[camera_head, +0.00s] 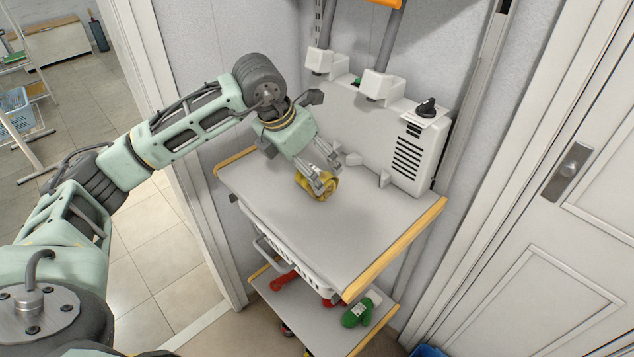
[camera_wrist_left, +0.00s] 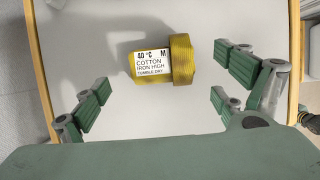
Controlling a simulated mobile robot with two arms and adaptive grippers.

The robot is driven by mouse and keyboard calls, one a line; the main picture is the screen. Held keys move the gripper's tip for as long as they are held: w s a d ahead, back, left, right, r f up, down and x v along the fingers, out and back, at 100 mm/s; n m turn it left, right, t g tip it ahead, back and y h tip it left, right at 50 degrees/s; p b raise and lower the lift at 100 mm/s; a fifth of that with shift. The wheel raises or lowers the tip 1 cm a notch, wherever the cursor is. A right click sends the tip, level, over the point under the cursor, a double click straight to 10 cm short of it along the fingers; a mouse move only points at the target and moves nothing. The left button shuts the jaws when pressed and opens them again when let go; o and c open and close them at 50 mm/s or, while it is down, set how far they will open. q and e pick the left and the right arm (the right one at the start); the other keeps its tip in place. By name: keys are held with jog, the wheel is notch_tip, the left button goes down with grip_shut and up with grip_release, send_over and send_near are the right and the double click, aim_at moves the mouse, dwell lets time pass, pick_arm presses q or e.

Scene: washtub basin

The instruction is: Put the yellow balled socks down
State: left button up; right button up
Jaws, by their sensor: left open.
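The yellow balled socks (camera_head: 322,185) rest on the grey top shelf (camera_head: 300,230), near its back left part. In the left wrist view the yellow balled socks (camera_wrist_left: 181,60) show a white label reading 40 °C, M, cotton, iron high, tumble dry. My left gripper (camera_head: 327,178) is just above the socks. In the left wrist view its fingers (camera_wrist_left: 160,97) are spread wide and the socks lie ahead of them, apart from both. My right gripper is not in view.
A white unit with a black knob (camera_head: 408,150) stands at the back right of the shelf. The shelf's front is bare. A lower shelf (camera_head: 300,320) holds red and green items (camera_head: 357,312). A white door (camera_head: 540,230) is at right.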

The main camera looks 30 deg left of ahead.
aim_at(331, 182)
pick_arm(q)
jog(key=x, duration=0.2)
jog(key=p+x, duration=0.1)
jog(key=x, duration=0.1)
jog(key=shift+w+d+f, duration=0.2)
jog(key=shift+d, duration=0.05)
jog(key=shift+w+f, duration=0.15)
jog(key=shift+f, duration=0.35)
jog(key=c, duration=1.1)
jog(key=shift+c, duration=1.2)
jog(key=shift+r, duration=0.1)
